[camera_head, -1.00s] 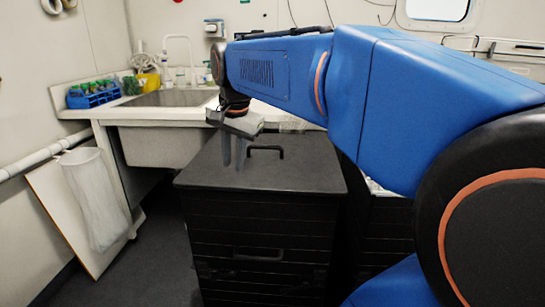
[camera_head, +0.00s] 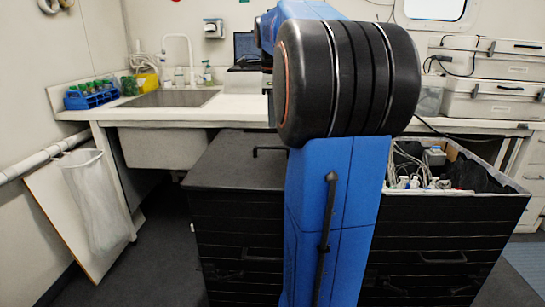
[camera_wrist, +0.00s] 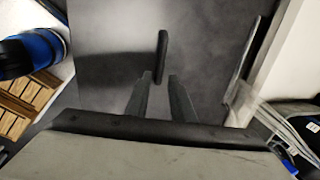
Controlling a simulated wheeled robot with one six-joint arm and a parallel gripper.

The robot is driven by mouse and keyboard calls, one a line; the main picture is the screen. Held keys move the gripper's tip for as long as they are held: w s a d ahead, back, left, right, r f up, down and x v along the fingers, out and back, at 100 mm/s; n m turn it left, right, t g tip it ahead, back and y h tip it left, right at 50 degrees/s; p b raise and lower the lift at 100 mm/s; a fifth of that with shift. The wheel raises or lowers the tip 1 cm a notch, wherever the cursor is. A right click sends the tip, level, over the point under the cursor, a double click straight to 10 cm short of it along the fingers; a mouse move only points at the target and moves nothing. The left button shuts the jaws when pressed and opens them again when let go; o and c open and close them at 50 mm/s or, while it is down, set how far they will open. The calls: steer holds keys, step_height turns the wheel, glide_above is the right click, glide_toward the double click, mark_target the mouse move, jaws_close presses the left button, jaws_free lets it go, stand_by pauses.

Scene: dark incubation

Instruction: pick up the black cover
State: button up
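The black cover (camera_head: 225,160) lies flat on a tall black crate and carries a black bar handle (camera_head: 270,149). In the head view my arm hides the cover's right part and the gripper. In the wrist view the cover (camera_wrist: 205,70) fills the middle, with its handle (camera_wrist: 162,55) standing up from it. My gripper (camera_wrist: 160,77) is open and empty. Its two fingers point toward the handle, which shows just beyond the gap between the tips. The handle appears apart from the fingers, though the exact distance is hard to tell.
An open black crate (camera_head: 440,207) with bottles and cables stands at the right. Behind are a counter with a sink (camera_head: 170,98), a blue tube rack (camera_head: 92,96) and grey cases (camera_head: 490,100). A bag (camera_head: 95,200) hangs at the left. Floor at the front left is clear.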

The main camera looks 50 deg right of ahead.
mark_target(273, 147)
steer(key=f, duration=0.4)
steer(key=w+d+f, duration=0.1)
steer(key=f, duration=0.3)
steer(key=d+f, duration=0.1)
steer(key=f, duration=0.3)
steer(key=shift+w+f, duration=0.3)
steer(key=shift+w, duration=0.1)
steer(key=shift+c, duration=0.6)
jaws_close()
